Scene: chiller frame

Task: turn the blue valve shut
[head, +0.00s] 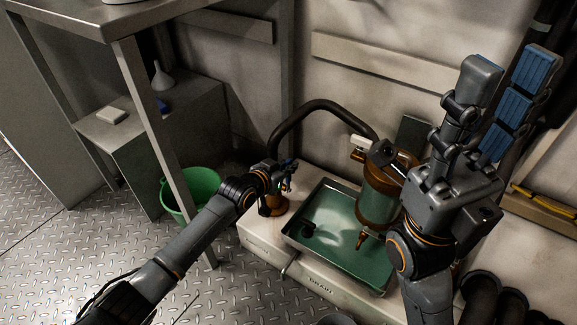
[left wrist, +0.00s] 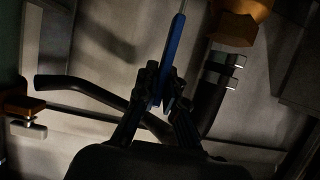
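The blue valve's handle shows in the left wrist view as a thin blue lever (left wrist: 174,45), seen nearly edge-on between the fingers. My left gripper (left wrist: 164,82) is closed around it from both sides. In the head view my left gripper (head: 286,174) is at the brass valve fitting (head: 273,206) on the white base, beside the black hose. The gripper mostly hides the handle there. The exact angle of the handle is hard to tell. My right gripper (head: 511,66) is raised at the right, fingers apart and empty.
A metal tray (head: 327,230) and a brass-capped green cylinder (head: 377,202) stand right of the valve. The black hose (head: 318,106) arches behind it. A green bucket (head: 196,190) and a table leg (head: 152,125) are to the left. Patterned floor is clear in front.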

